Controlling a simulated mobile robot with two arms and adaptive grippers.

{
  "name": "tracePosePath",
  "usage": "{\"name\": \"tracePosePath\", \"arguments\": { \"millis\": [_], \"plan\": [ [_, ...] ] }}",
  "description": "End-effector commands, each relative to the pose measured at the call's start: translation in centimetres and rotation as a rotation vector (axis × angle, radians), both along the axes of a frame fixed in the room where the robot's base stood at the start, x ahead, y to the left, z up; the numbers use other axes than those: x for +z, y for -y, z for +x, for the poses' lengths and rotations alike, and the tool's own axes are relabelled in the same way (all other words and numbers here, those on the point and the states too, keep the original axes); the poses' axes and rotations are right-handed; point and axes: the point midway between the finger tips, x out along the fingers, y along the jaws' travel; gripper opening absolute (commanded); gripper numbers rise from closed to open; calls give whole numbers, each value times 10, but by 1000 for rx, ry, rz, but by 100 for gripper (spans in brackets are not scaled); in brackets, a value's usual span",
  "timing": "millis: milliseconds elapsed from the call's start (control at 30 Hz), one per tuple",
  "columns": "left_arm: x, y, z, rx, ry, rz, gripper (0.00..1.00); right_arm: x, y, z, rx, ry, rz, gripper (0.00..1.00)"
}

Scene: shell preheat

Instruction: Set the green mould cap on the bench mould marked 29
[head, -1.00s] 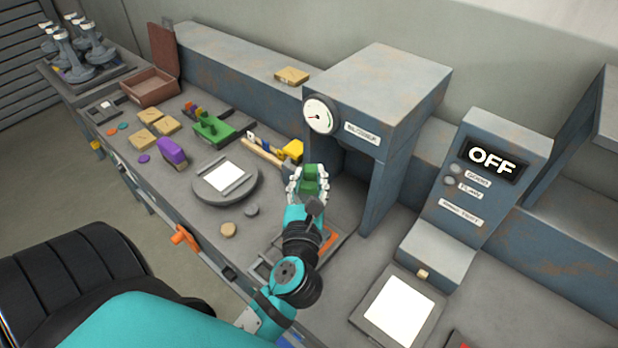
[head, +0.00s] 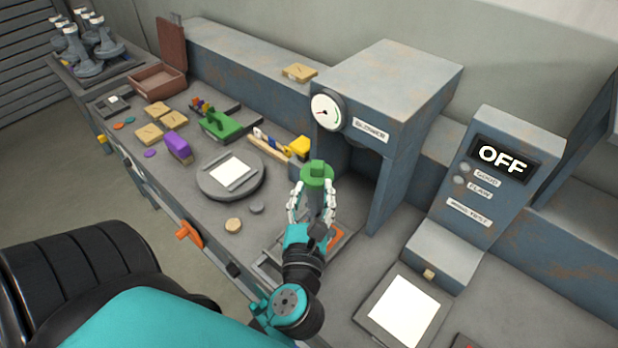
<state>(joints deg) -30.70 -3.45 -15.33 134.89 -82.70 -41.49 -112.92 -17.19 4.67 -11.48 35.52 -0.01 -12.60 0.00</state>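My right gripper is not in view.
A round grey turntable (head: 231,192) is to the left. A green tool (head: 222,125), a purple block (head: 178,147) and tan blocks lie farther left. The control box (head: 492,165) reads OFF.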

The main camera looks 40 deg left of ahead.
Motion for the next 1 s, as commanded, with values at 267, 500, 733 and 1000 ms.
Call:
{"name": "tracePosePath", "arguments": {
  "millis": [267, 500, 733, 1000],
  "plan": [
    [-2, 12, -20, -1, -3, -2, 36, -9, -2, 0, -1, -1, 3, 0],
    [-2, 21, -36, -1, -3, -1, 36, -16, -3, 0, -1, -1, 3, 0],
    [-1, 29, -50, 0, -2, -1, 36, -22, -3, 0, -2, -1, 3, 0],
    [0, 30, -52, 0, 0, 0, 36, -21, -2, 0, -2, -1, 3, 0]
  ]
}}
